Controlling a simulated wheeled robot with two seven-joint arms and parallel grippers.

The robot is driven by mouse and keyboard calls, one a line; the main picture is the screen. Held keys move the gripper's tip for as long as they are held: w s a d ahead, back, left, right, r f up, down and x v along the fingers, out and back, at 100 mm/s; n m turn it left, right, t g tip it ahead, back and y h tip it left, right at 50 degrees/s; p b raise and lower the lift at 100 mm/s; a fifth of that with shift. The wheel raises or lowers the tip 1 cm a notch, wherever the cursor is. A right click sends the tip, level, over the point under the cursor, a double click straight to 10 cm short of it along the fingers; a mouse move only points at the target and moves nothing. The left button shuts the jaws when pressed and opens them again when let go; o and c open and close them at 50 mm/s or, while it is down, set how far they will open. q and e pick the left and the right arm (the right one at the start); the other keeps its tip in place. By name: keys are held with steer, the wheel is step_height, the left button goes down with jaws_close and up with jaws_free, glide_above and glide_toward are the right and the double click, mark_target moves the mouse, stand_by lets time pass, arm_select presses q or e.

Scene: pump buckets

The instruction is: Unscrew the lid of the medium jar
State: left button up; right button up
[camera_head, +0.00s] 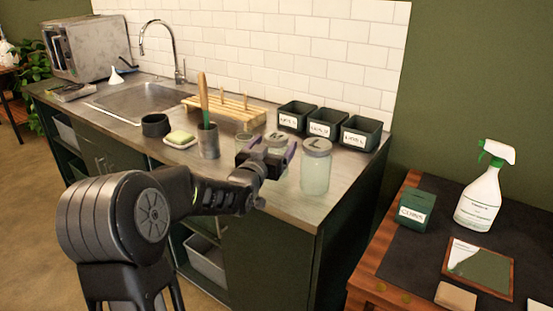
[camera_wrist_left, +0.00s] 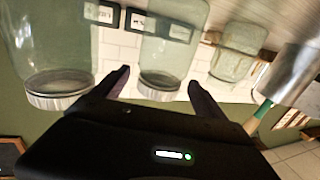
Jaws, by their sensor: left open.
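My left gripper (camera_head: 267,153) is open in front of the medium jar, whose lid (camera_head: 277,138) shows just above it in the head view. The gripper hides most of that jar's body. In the left wrist view, which is upside down, the medium jar (camera_wrist_left: 172,42) is clear glass with a metal lid (camera_wrist_left: 159,80). This lid appears between the two fingers (camera_wrist_left: 161,92) of my open gripper, with no visible grip on it. The large jar (camera_head: 315,175), its lid marked L, stands to the right. My right gripper is not in view.
A smaller jar (camera_wrist_left: 238,52) and a metal cup (camera_wrist_left: 290,75) stand on the medium jar's other side. Dark labelled bins (camera_head: 360,134) and a wooden rack (camera_head: 228,110) stand behind. The counter's front right (camera_head: 295,208) is clear.

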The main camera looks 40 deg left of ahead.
arm_select(q)
jaws_close()
stand_by(0.9)
steer(key=shift+r, duration=0.1)
